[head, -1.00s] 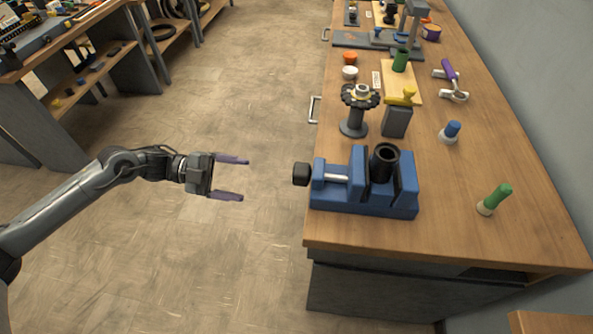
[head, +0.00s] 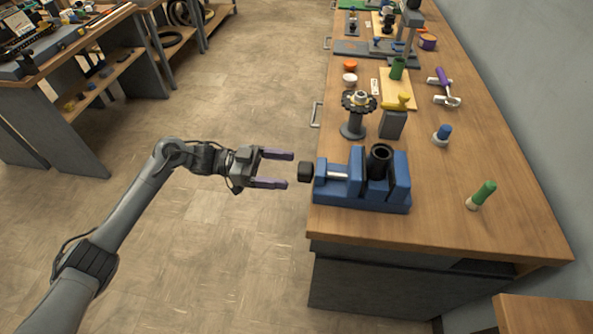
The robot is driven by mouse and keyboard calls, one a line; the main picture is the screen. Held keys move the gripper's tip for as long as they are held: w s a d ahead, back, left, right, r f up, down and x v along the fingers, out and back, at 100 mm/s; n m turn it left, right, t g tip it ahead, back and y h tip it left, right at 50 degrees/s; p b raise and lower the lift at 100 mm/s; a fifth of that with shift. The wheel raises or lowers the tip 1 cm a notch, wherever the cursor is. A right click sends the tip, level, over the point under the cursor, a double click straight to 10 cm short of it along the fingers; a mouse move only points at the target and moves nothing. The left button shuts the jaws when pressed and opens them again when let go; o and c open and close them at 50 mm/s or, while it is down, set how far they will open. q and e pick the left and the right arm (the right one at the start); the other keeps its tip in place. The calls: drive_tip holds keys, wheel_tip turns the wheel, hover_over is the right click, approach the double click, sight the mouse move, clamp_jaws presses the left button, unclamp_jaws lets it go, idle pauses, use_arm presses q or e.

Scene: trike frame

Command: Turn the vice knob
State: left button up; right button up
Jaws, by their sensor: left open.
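The blue vice (head: 362,194) sits at the near left corner of the wooden workbench in the head view. Its black knob (head: 305,172) sticks out to the left, past the bench edge. A black hollow cylinder (head: 379,160) stands between the vice jaws. My left gripper (head: 282,170) is open and points right at the knob. Its two purple-grey fingertips lie just left of the knob, one on the far side and one on the near side, with a small gap to it. My right gripper is out of view.
On the workbench (head: 430,230) behind the vice stand a black gear-topped stand (head: 354,117) and a grey block with a yellow piece (head: 393,122). The floor left of the bench is clear.

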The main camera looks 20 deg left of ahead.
sight(306, 171)
use_arm(q)
drive_tip(key=shift+x, duration=2.15)
drive_tip(key=shift+a, duration=0.1)
drive_tip(key=shift+c, duration=0.4)
drive_tip(key=c, duration=0.9)
